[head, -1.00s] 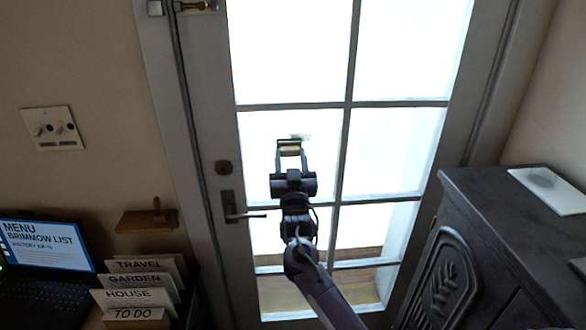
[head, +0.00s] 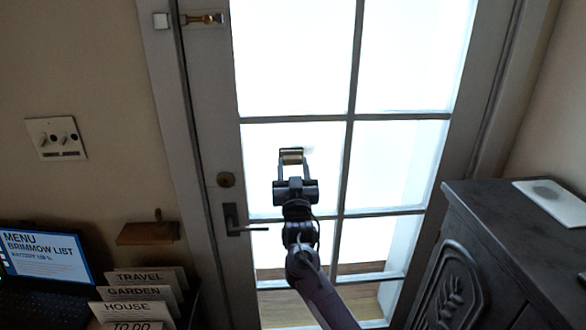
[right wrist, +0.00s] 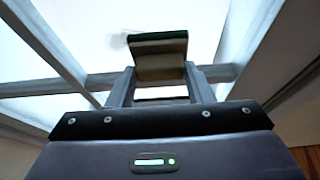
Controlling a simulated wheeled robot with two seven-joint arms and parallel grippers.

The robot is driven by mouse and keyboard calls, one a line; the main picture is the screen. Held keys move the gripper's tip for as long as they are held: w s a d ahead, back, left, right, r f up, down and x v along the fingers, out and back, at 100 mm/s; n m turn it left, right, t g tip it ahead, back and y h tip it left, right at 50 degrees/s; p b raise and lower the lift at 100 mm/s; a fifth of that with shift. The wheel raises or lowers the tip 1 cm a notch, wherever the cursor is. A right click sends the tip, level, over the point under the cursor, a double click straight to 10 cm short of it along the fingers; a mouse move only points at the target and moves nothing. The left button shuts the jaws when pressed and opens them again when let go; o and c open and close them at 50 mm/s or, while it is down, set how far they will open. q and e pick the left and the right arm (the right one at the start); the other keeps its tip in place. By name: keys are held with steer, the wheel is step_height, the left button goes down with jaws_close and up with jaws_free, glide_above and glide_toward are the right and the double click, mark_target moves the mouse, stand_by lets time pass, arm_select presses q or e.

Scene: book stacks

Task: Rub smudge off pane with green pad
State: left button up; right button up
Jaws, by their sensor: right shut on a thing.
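My right gripper (head: 291,160) is shut on a small pad, held up in front of the middle left pane (head: 262,145) of the glazed door. In the right wrist view the pad (right wrist: 158,56) shows a dark green layer on top of a tan body, between the two fingers (right wrist: 160,82). A faint grey smudge (right wrist: 118,40) shows on the bright glass just left of the pad's top edge in the right wrist view. In the head view the pad covers or sits beside that spot. I cannot tell whether the pad touches the glass. My left gripper is out of view.
The door has a lever handle (head: 240,228) and a latch (head: 203,19). A dark carved cabinet (head: 470,255) with a white plate (head: 553,201) stands at right. At lower left are a laptop (head: 45,258), labelled cards (head: 140,292) and a small wooden shelf (head: 147,233).

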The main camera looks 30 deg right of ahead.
steer(key=shift+w+d+b, duration=0.4)
steer(key=shift+w+b, duration=0.15)
steer(key=shift+w, duration=0.3)
steer(key=shift+s+d, duration=1.65)
steer(key=shift+d, duration=1.75)
steer(key=shift+w+a+b, duration=0.1)
steer(key=shift+w+a, duration=0.45)
steer(key=shift+a, duration=0.65)
steer(key=shift+w+a+b, duration=0.15)
steer(key=shift+w+a, duration=0.45)
steer(key=shift+a, duration=0.55)
steer(key=shift+w+a+b, duration=0.1)
steer(key=shift+w+a, duration=0.45)
steer(key=shift+a, duration=0.65)
steer(key=shift+s+d, duration=0.1)
steer(key=shift+s+a+p, duration=0.25)
steer(key=shift+s+p, duration=0.25)
steer(key=shift+s+a+p, duration=0.35)
steer(key=shift+s, duration=0.4)
steer(key=shift+s+a+p, duration=0.35)
steer(key=shift+s, duration=0.35)
steer(key=shift+s+a+p, duration=0.35)
steer(key=shift+s, duration=0.4)
